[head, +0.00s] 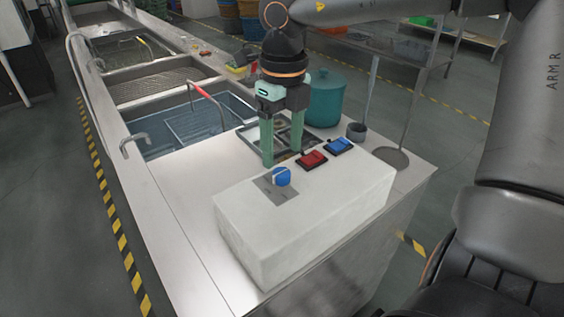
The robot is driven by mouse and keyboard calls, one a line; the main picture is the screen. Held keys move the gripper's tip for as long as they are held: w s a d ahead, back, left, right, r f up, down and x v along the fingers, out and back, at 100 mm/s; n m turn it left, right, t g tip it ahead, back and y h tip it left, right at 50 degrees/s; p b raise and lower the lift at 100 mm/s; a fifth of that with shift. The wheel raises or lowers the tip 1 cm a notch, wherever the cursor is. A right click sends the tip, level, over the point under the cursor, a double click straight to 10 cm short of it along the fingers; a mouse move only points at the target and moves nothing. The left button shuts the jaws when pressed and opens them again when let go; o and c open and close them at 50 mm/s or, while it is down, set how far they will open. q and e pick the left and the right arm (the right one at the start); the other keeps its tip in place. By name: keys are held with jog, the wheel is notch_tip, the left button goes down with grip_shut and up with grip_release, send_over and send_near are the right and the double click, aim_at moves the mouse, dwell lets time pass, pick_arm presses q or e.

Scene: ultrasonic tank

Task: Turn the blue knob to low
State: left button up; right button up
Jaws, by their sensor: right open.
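The blue knob (281,177) sits on a grey plate on top of the white control box (309,217), near its left end. Its pointer setting is too small to read. My right gripper (283,159) is open, with its green fingers pointing down just behind the knob. One finger is behind and slightly left of the knob, the other is further right. Nothing is between the fingers, and they look apart from the knob. My left gripper does not show.
A red switch (312,159) and a blue switch (339,146) stand on the box, right of the knob. The steel counter (183,198) left of the box is clear.

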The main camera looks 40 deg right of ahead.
aim_at(282, 172)
notch_tip(282, 172, down, 5)
jog(key=shift+r, duration=0.1)
dwell(0.3)
grip_shut()
dwell(0.5)
